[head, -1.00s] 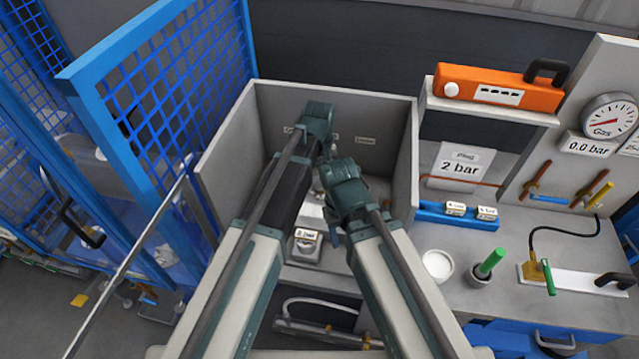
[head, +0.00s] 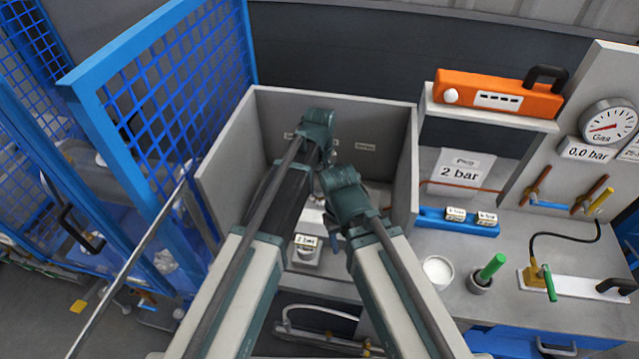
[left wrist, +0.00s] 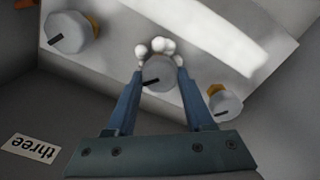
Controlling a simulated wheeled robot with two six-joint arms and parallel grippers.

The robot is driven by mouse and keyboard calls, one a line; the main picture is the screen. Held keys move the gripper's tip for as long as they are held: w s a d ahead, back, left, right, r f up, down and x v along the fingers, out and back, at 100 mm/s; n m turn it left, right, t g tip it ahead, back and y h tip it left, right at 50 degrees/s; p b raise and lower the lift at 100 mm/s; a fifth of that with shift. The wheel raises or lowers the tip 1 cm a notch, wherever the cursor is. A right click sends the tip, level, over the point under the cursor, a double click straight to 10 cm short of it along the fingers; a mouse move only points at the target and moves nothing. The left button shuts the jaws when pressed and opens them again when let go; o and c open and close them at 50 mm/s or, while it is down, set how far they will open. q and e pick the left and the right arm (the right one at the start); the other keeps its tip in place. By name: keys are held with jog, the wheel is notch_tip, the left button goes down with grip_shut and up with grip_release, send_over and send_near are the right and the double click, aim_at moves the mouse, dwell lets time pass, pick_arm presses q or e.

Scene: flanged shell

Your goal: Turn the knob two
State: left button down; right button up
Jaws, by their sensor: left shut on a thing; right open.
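In the left wrist view, three grey round knobs with dark pointer marks sit in a row on a pale panel. My left gripper (left wrist: 158,76) has its two blue fingers on either side of the middle knob (left wrist: 158,71) and is shut on it. The knob's dark mark points down-left in that view. Another knob (left wrist: 68,33) is at upper left and a third (left wrist: 225,103) at lower right. In the head view both wrists are inside the grey open box (head: 222,178), and my arms hide the knobs. My right gripper (head: 336,228) is mostly hidden under its arm; it is open.
A label "three" (left wrist: 34,149) shows upside down in the left wrist view. The box walls stand close around both arms. A blue mesh fence (head: 165,85) is on the left. On the bench at right are a white cup (head: 437,270) and a green-handled tool (head: 490,268).

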aim_at(320, 186)
pick_arm(q)
jog(key=m, duration=0.4)
jog(key=shift+m, duration=0.3)
jog(key=m, duration=0.4)
jog(key=shift+d+m, duration=0.1)
jog(key=shift+m, duration=0.3)
jog(key=shift+c, duration=1.4)
grip_release()
jog(key=shift+r, duration=0.1)
notch_tip(320, 186, up, 14)
jog(key=p, duration=1.3)
jog(key=shift+p, duration=0.4)
jog(key=shift+f, duration=0.2)
